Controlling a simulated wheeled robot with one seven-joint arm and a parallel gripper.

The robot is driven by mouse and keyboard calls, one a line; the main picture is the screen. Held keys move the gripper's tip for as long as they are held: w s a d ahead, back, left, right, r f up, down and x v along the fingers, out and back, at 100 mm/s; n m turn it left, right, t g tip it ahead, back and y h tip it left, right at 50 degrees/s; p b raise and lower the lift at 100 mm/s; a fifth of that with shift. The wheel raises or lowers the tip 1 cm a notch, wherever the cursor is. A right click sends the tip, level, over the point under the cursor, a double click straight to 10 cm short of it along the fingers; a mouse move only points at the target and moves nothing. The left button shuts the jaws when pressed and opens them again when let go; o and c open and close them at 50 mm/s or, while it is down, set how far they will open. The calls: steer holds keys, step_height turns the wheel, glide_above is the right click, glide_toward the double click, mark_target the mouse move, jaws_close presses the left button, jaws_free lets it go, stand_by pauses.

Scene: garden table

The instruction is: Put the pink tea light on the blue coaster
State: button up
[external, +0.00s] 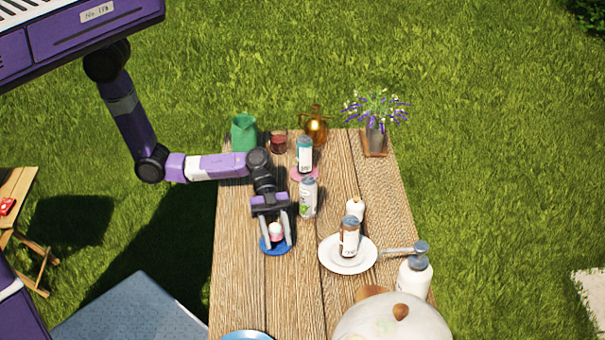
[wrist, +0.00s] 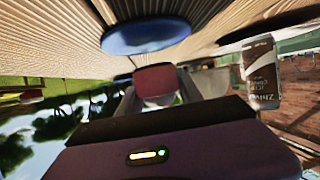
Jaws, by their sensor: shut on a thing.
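My gripper (external: 276,240) points down over the table, with its two fingers shut on the sides of the pink tea light (external: 276,232). The tea light is a small pink cup with a white part, and it also shows between the fingers in the wrist view (wrist: 157,80). The round blue coaster (external: 275,249) lies flat on the table just below the gripper, partly hidden by it. In the wrist view the coaster (wrist: 146,37) shows beyond the tea light, with a visible gap between them. The exact height above it is hard to tell.
A white plate (external: 331,264) holding a brown-and-white can (external: 349,240) lies right of the coaster.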

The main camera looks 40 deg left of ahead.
steer(key=shift+f, duration=1.1)
steer(key=shift+f, duration=0.2)
steer(key=o, duration=1.3)
steer(key=shift+r, duration=0.1)
steer(key=shift+o, duration=0.2)
steer(key=shift+r, duration=0.15)
steer(key=shift+w+a, duration=0.1)
steer(key=shift+a, duration=0.05)
steer(key=b+v, duration=0.1)
steer(key=v, duration=1)
steer(key=shift+w+a+r, duration=0.15)
steer(key=shift+a, duration=0.05)
